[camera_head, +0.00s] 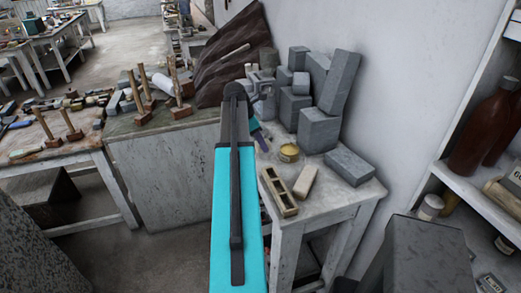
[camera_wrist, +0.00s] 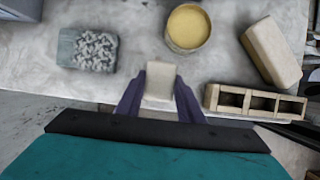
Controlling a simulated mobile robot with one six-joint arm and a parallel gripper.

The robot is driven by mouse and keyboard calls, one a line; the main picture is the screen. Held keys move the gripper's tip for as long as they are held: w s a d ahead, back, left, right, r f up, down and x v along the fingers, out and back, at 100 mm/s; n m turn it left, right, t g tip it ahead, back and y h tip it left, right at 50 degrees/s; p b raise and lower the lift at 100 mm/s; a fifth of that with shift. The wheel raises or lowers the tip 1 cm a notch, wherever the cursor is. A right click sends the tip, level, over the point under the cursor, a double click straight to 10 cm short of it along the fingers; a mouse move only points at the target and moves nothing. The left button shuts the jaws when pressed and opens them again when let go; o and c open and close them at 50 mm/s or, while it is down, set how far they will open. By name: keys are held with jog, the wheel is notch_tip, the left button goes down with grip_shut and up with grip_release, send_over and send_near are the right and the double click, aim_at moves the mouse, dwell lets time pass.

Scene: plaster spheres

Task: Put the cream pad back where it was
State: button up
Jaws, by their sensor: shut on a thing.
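The cream pad (camera_wrist: 160,82) is a small pale block between the two purple fingers of my gripper (camera_wrist: 160,92) in the wrist view. My gripper is shut on it. The pad appears over the pale tabletop near its edge; I cannot tell whether it touches the surface. In the head view, my gripper (camera_head: 260,138) shows only partly past my arm, left of a yellow-topped tin (camera_head: 288,152). The pad cannot be made out there.
The tin (camera_wrist: 187,27) stands beyond the pad. A carved grey block (camera_wrist: 88,50) lies left. A beige block (camera_wrist: 270,52) and a compartmented wooden holder (camera_wrist: 255,103) lie right. Grey blocks (camera_head: 319,130) crowd the table's back. Bare tabletop (camera_head: 340,193) shows at the front right.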

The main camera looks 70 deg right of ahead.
jog(key=shift+f, duration=0.1)
jog(key=shift+f+p, duration=1.05)
jog(key=shift+f, duration=0.65)
jog(key=shift+f, duration=0.1)
jog(key=o, duration=1.1)
jog(key=shift+w+r, duration=0.1)
jog(key=shift+r, duration=0.15)
jog(key=shift+b+v, duration=2.4)
jog(key=shift+v, duration=3.5)
